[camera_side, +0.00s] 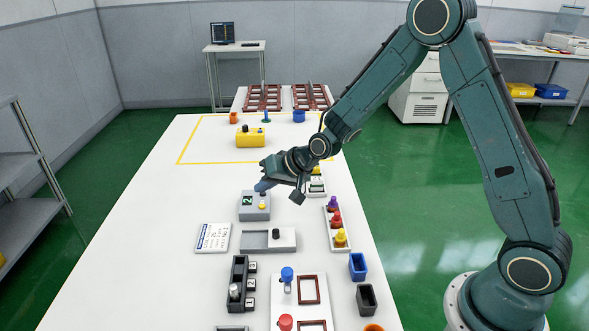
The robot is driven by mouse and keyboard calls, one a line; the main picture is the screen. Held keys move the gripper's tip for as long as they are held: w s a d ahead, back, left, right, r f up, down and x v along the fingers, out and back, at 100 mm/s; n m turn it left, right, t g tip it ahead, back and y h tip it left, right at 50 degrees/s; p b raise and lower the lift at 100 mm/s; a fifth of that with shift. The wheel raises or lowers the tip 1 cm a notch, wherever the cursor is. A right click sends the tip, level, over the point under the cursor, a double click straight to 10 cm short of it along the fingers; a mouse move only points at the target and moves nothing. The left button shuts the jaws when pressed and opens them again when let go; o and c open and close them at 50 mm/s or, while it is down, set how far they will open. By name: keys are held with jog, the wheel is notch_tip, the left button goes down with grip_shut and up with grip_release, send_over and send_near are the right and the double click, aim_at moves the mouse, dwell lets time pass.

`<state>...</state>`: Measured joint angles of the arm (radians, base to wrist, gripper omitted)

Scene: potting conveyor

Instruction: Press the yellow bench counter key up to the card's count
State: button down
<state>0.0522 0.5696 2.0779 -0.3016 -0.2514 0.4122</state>
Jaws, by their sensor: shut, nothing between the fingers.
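The bench counter is a grey box (254,213) in the middle of the white table. It has a small green display (247,201) that seems to read 2, a yellow key (262,206) on its near side and a dark key (263,194) behind it. My gripper (263,186) is shut and empty, its blue-grey tips at the counter's far edge, close to the dark key. I cannot tell whether the tips touch the box.
A grey slide panel (288,239) lies just nearer than the counter. A white strip with purple, red and yellow knobs (341,238) stands to the right. A yellow block (250,138) sits farther back. The table left of the counter is clear.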

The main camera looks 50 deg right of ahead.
aim_at(262, 206)
jog(key=shift+r, duration=1.25)
dwell(1.7)
notch_tip(262, 206, up, 4)
jog(key=shift+f, duration=0.1)
dwell(0.3)
jog(key=shift+f, duration=0.1)
jog(key=shift+f, duration=4.3)
jog(key=shift+f, duration=0.5)
